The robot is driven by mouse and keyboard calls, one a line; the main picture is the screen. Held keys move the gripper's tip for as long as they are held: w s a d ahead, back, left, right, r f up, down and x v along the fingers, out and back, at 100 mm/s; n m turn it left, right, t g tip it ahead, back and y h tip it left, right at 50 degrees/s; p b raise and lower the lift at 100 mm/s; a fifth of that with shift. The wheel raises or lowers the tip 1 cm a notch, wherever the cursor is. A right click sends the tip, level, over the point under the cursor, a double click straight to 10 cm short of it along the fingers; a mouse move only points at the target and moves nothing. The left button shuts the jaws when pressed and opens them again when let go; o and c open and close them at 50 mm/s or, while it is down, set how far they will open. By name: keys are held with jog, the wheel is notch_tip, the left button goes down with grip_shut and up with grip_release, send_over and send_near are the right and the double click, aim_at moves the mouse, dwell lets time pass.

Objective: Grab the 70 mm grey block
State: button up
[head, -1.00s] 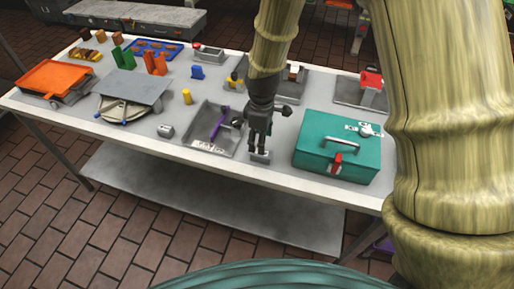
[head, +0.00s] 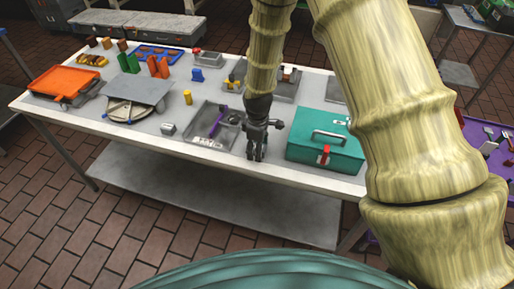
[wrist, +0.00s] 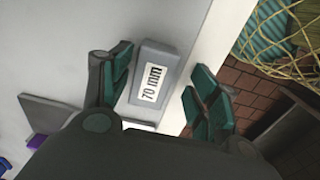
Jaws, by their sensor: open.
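The grey block (wrist: 153,84) shows in the wrist view, a rectangular piece with a white "70 mm" label. It rests on the light tabletop near the table's edge. My gripper (wrist: 158,78) is open, with its green-padded fingers on either side of the block, the left finger closer to it. Gaps show between the block and both fingers. The block's lower end is close to the dark gripper body. In the head view, my gripper (head: 256,153) points down near the front edge, left of the teal box, and the block is hidden or too small to tell there.
The teal toolbox (head: 325,150) stands just right of my gripper. A grey tray (head: 208,140) with a purple item lies just to the left. A small grey block (head: 168,128) sits farther left. An orange tray (head: 62,80) is at the far left.

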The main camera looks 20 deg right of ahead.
jog(key=shift+f, duration=0.1)
jog(key=shift+w+f, duration=0.6)
jog(key=shift+w, duration=0.1)
jog(key=shift+c, duration=0.2)
jog(key=shift+s+r, duration=0.3)
jog(key=shift+s, duration=0.05)
jog(key=c, duration=1)
jog(key=shift+w+f, duration=0.1)
jog(key=shift+c, duration=0.5)
